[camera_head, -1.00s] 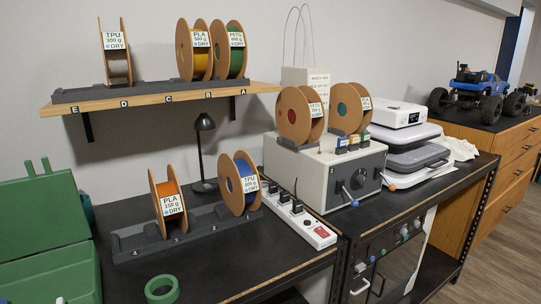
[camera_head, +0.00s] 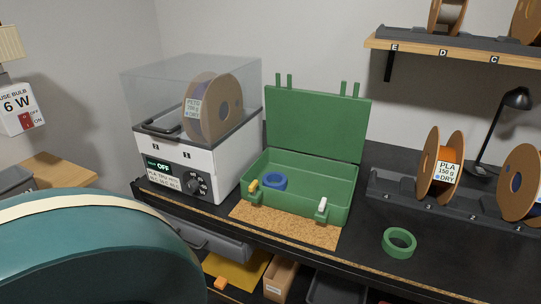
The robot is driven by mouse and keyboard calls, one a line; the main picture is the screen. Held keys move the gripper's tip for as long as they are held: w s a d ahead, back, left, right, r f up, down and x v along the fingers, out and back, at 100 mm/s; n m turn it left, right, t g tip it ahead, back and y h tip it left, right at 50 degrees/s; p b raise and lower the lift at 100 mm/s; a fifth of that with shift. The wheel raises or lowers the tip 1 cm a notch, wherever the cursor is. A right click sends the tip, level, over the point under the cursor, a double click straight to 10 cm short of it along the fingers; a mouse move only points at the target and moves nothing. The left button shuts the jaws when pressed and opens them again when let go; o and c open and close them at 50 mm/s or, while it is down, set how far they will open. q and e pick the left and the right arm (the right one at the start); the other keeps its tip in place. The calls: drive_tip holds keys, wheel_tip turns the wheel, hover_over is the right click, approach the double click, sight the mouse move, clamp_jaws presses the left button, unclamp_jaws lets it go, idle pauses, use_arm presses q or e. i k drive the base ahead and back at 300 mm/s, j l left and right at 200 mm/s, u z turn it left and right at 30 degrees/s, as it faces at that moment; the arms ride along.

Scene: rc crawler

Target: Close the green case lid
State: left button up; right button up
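The green case (camera_head: 297,186) stands open on a cork mat (camera_head: 285,226) on the black bench. Its green lid (camera_head: 317,128) stands up at the back, leaning slightly against or near the wall. A blue ring (camera_head: 273,181) lies inside the case at the left. Neither of my grippers is in view.
A white dryer (camera_head: 195,160) with a clear cover and a spool stands left of the case. A green ring (camera_head: 399,243) lies on the bench to the right, before a spool rack (camera_head: 390,190). A large teal rounded thing (camera_head: 90,255) blocks the lower left.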

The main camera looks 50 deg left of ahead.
sight(330, 126)
drive_tip(key=u, duration=1.25)
drive_tip(key=k+l+z, duration=0.2)
drive_tip(key=k+l, duration=0.05)
